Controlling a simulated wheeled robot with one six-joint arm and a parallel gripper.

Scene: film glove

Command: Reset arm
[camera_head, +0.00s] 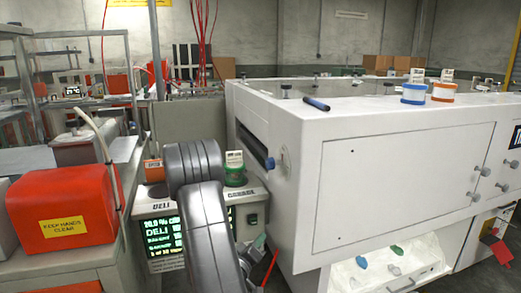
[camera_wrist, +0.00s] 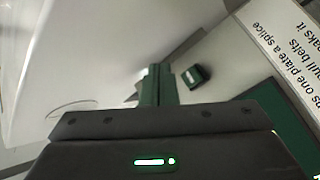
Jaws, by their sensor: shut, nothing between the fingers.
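My gripper (camera_wrist: 157,72) shows in the wrist view as two dark green fingers lying together, shut and empty. In the head view my grey jointed arm bends over in the middle of the picture, in front of a console with green-lit screens (camera_head: 163,235). The arm hides part of that console.
A large white machine (camera_head: 400,175) fills the right, with blue (camera_head: 414,95) and orange (camera_head: 443,93) rolls on top. Below is an open white bay (camera_head: 385,270). A red cover (camera_head: 62,205) stands left. A green-lidded tub (camera_head: 234,172) is close beside my arm.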

